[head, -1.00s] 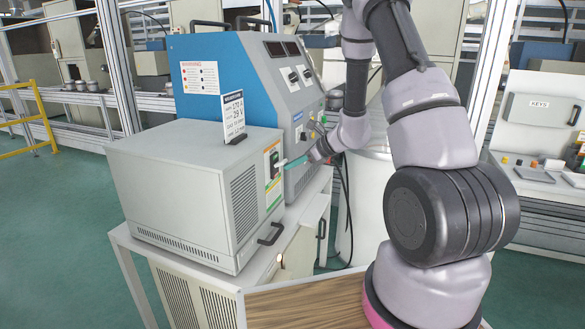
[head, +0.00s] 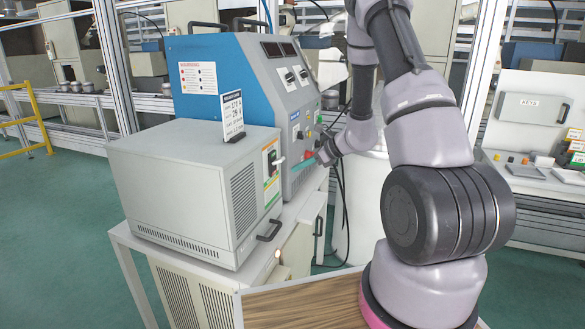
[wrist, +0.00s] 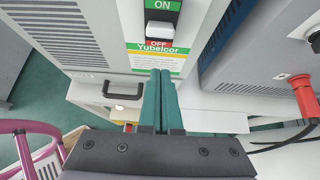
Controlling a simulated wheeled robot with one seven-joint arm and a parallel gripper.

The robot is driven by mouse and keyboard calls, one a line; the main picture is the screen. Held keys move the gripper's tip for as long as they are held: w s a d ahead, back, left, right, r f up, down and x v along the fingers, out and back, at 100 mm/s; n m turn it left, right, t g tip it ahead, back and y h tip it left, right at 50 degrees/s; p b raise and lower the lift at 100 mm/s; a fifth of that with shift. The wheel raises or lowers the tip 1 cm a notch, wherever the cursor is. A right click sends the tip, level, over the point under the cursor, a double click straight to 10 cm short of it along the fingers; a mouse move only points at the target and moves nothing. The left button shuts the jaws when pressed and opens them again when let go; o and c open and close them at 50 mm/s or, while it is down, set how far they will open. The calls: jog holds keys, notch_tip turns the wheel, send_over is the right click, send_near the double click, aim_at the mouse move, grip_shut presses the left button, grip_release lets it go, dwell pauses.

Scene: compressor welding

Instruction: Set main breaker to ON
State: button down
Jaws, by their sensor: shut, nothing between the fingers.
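The main breaker (head: 272,163) is on the right-hand face of the light grey box, seen at an angle. In the wrist view its white lever (wrist: 159,29) sits in a black slot, low and close to the red OFF label, with the green ON label (wrist: 162,6) above. My gripper (head: 294,167) has teal fingers pointing at that face, a little to its right. In the wrist view the fingers of my gripper (wrist: 161,72) are together and empty, with their tips below the OFF label, over the yellow and green sticker. I cannot see any contact.
The grey box (head: 190,190) stands on a white cabinet, with a black handle (wrist: 123,90) below the breaker. The blue-and-grey machine (head: 225,60) with knobs is close behind. A red plug (wrist: 303,92) with black cables is at the right of the wrist view.

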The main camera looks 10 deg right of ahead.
jog(key=r+v, duration=0.1)
jog(key=v, duration=0.6)
jog(key=shift+a+r, duration=0.15)
jog(key=shift+r, duration=0.1)
jog(key=s+a+r+n+g, duration=0.1)
jog(key=s+a+r+n, duration=0.2)
jog(key=s+r+n, duration=0.4)
jog(key=s+a+r+n+g, duration=0.2)
jog(key=s+a+r+n, duration=0.15)
jog(key=r, duration=0.45)
jog(key=s+d+r+n+t+h, duration=0.1)
jog(key=s+r+n+t+h, duration=0.1)
jog(key=s+r+n, duration=0.3)
jog(key=s+d+r+n+t+h, duration=0.1)
jog(key=s+r+n+h, duration=0.3)
jog(key=s, duration=0.6)
jog(key=shift+s+d+r+n+t+h, duration=0.4)
jog(key=shift+r+n, duration=0.2)
jog(key=shift+n, duration=0.25)
